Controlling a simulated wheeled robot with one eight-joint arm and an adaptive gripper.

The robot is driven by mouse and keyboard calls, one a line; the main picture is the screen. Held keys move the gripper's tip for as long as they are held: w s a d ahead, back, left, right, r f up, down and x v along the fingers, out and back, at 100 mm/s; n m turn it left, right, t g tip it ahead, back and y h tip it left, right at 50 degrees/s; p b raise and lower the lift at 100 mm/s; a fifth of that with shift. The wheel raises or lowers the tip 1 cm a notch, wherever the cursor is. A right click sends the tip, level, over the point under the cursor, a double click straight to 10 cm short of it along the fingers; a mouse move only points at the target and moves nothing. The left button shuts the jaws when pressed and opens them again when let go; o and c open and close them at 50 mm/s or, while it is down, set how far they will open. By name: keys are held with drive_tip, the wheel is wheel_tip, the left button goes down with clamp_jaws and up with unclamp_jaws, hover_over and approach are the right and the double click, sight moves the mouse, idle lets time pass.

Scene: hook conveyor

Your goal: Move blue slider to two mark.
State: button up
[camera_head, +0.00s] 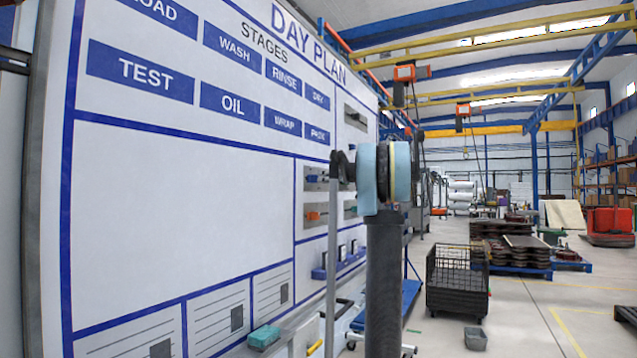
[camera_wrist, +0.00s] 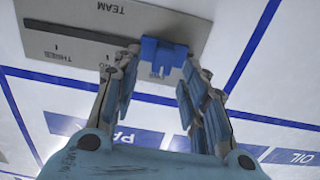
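The blue slider (camera_wrist: 163,56) sits in the slot of a grey plate (camera_wrist: 72,38) headed TEAM, seen upside down in the wrist view. The mark THREE is at the picture-left end of the scale, and the slider is towards the other end, partly hiding the lettering there. My gripper (camera_wrist: 160,60) has one finger on each side of the slider, with the fingertips very close to it. Whether they press on it cannot be told.
The white DAY PLAN board (camera_head: 180,180) stands close on the left. A plate with an orange-red slider (camera_head: 314,215) is below the TEAM plate. A teal box (camera_head: 264,337) is low at the board. A black mesh cart (camera_head: 457,285) and open floor are to the right.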

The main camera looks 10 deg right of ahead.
sight(315, 179)
drive_tip(key=shift+x, duration=1.7)
drive_tip(key=shift+c, duration=0.6)
